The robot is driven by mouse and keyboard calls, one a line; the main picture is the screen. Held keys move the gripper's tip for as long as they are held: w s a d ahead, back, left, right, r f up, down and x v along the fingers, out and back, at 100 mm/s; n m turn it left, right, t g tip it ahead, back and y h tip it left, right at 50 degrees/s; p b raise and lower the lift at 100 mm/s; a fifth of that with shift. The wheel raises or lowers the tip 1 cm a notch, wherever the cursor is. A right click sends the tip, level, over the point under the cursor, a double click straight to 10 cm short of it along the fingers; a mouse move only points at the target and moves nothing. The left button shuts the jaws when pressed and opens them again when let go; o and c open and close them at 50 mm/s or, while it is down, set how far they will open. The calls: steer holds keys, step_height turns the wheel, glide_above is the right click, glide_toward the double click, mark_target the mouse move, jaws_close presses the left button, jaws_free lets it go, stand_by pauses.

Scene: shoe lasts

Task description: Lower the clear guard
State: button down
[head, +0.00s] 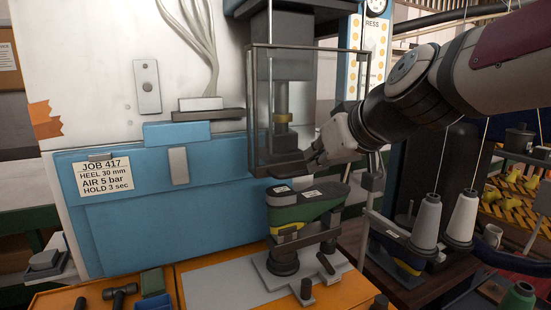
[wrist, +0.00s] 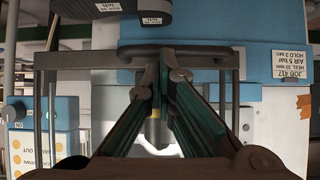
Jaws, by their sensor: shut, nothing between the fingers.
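The clear guard (head: 259,105) is a see-through box with a dark frame, hanging in front of the press head. Its lower edge is above the green and yellow shoe last (head: 305,207), leaving a gap. My gripper (head: 312,158) is at the guard's lower right front edge, coming from the right. In the wrist view, which is upside down, the fingertips (wrist: 162,72) come together at the guard's dark bottom bar (wrist: 90,60). They are shut and empty. I cannot tell whether they touch the bar. Part of the bar is hidden behind the gripper in the head view.
The last sits on a fixture on a grey plate (head: 215,290). A thin post (head: 369,205) stands right of it. Thread cones (head: 427,222) and another last (head: 395,250) are farther right. The blue press body (head: 130,225) fills the left. A hammer (head: 119,295) lies front left.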

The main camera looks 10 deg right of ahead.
step_height(320, 180, down, 17)
steer(key=b, duration=1.4)
steer(key=shift+b, duration=0.4)
steer(key=shift+r, duration=0.1)
